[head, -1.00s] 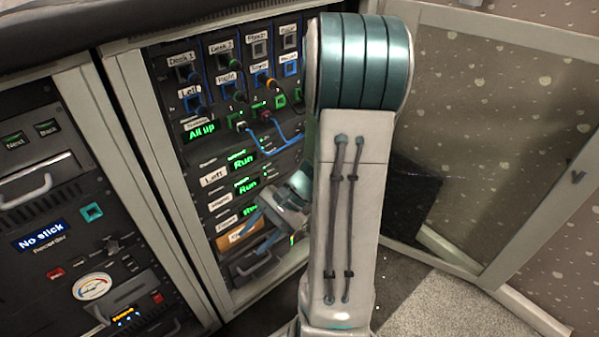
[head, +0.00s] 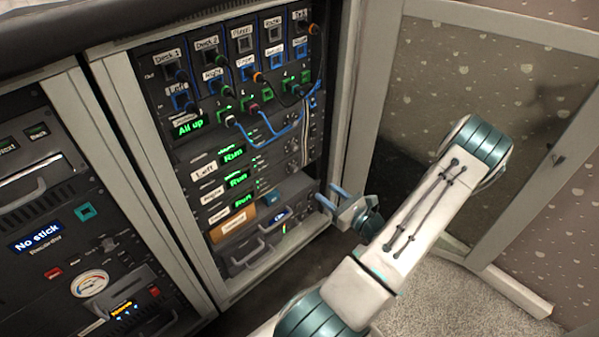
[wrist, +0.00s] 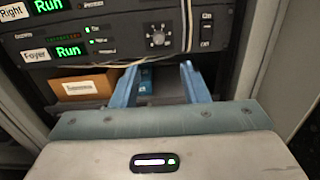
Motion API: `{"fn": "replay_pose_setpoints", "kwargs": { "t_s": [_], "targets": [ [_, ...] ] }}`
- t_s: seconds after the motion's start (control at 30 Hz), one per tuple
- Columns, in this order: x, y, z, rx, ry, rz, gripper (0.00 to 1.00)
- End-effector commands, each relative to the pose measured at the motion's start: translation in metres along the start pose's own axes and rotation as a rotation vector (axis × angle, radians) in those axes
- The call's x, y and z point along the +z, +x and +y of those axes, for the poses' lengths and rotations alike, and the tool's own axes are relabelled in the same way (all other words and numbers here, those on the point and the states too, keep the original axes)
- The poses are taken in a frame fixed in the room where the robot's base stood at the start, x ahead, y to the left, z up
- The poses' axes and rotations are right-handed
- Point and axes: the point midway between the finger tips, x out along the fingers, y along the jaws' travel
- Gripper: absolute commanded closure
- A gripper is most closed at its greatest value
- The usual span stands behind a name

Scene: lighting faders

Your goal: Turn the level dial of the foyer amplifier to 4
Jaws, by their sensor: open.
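The foyer amplifier (wrist: 110,47) is a dark rack unit with a white "Foyer" label and a green "Run" display in the wrist view. Its level dial (wrist: 158,37) is a small grey knob ringed by white marks; its pointer is too small to read. In the head view the foyer amplifier (head: 243,201) is the lowest of three similar units. My gripper (wrist: 162,78) is open and empty, its blue fingers below the dial and apart from it. In the head view my gripper (head: 333,195) is at the rack's lower right edge.
A brown box (wrist: 86,84) sits in the bay below the amplifier. Pale cables (wrist: 186,25) hang between the dial and a switch (wrist: 206,35) and run under the amplifier. A rack post (wrist: 265,45) stands at right. Blue patch cables (head: 275,140) hang above.

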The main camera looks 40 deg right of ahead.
Motion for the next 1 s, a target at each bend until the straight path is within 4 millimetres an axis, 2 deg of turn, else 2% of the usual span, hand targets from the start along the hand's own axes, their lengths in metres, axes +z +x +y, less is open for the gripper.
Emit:
{"fn": "replay_pose_setpoints", "kwargs": {
  "t_s": [0.4,0.6,0.8,1.0],
  "targets": [
    [-0.003,0.085,0.002,0.007,-0.003,-0.002,0.59],
    [-0.002,0.115,0.001,0.005,-0.003,-0.001,0.59],
    [0.000,0.128,0.002,0.005,-0.002,0.000,0.59],
    [0.001,0.129,0.002,0.005,-0.002,0.000,0.59]
  ]
}}
